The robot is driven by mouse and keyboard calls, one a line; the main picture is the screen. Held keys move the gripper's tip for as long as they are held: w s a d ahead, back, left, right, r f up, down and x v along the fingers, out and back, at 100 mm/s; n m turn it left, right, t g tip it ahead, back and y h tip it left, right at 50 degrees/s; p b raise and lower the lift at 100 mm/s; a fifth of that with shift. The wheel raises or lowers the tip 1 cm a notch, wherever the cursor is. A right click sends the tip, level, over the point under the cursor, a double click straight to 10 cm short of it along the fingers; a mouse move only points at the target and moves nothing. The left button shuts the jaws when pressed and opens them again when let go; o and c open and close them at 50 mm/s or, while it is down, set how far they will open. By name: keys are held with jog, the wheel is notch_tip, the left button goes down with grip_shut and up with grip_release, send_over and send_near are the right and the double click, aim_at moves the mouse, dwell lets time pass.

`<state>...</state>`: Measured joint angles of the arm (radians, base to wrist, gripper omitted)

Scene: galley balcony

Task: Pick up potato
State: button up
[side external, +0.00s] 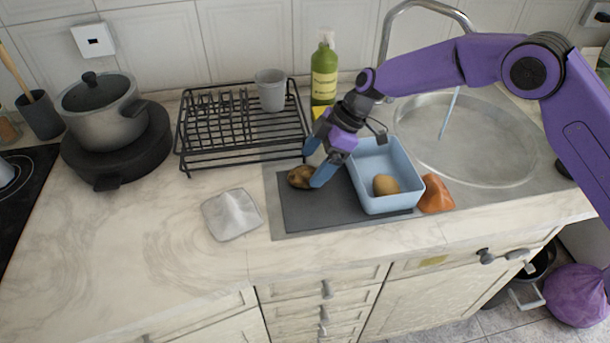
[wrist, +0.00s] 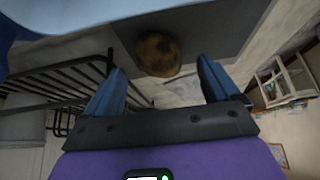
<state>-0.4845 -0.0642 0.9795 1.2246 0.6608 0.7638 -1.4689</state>
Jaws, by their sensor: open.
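A brown potato (side external: 300,177) lies on the left part of the dark grey mat (side external: 300,212) by the sink. My gripper (side external: 314,167) is open just above and beside this potato, with one blue finger on its right in the side view. In the wrist view the potato (wrist: 158,54) shows just beyond the two open blue fingers (wrist: 160,88), between their lines. Nothing is between the fingers. A second, lighter potato (side external: 385,185) sits inside the light blue basin (side external: 358,190), to the right of my gripper.
A black dish rack (side external: 200,158) with a grey cup (side external: 270,90) stands behind. A green bottle (side external: 324,72) stands at the wall. A grey cloth (side external: 232,214) lies left of the mat and an orange cloth (side external: 435,194) right of the basin. The left counter front is clear.

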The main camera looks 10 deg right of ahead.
aim_at(309, 169)
jog(key=shift+x, duration=1.5)
jog(key=c, duration=1.2)
jog(key=shift+r, duration=0.2)
